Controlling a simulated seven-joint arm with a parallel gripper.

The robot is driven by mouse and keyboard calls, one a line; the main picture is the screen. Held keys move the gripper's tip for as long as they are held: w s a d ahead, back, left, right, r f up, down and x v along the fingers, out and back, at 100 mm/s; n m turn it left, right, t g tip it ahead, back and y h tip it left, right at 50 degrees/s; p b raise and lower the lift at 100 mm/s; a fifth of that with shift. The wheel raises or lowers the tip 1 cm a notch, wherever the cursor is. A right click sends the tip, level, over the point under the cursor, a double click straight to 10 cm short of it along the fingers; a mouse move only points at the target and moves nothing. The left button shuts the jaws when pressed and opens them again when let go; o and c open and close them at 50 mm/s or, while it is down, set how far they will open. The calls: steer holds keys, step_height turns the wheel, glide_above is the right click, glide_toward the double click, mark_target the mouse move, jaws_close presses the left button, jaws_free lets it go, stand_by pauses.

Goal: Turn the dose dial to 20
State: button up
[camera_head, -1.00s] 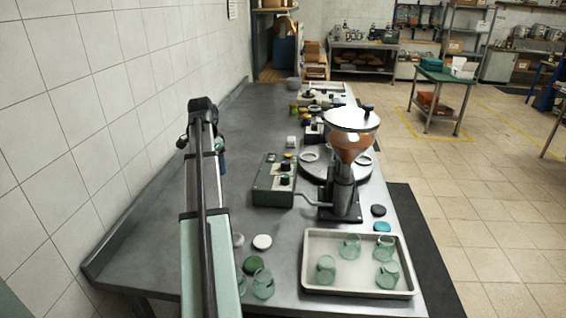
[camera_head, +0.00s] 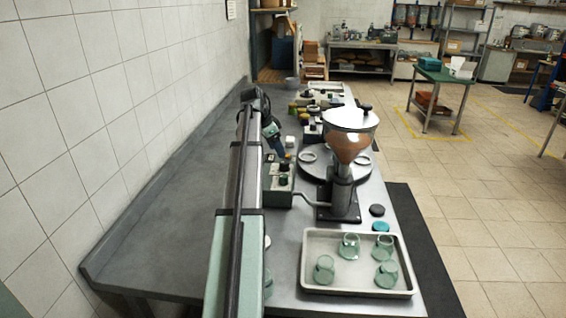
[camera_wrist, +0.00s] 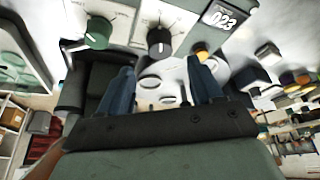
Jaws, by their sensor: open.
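The grey control box (camera_head: 278,199) stands beside the grinder, partly hidden behind my arm. In the wrist view its pale face (camera_wrist: 128,12) has a green knob (camera_wrist: 98,32), a black knob (camera_wrist: 158,40) with a white pointer line, and an orange button (camera_wrist: 201,50). Both knobs have scale marks around them. The labels are too small to read, so I cannot tell which is the dose dial. The display (camera_wrist: 222,17) reads 023. My gripper (camera_wrist: 160,68) is open and empty, its blue fingers apart, near the knobs and not around either. It also shows at the box's far end (camera_head: 279,150).
A grinder (camera_head: 345,165) with a hopper and round turntable (camera_head: 322,168) stands right of the box. A tray (camera_head: 311,284) with several glass jars lies nearer. Small jars and boxes fill the bench behind. The bench (camera_head: 190,205) left of my arm is clear.

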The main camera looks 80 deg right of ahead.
mark_target(284, 162)
steer(key=x, duration=0.7)
steer(key=shift+f, duration=0.3)
steer(key=c, duration=1.1)
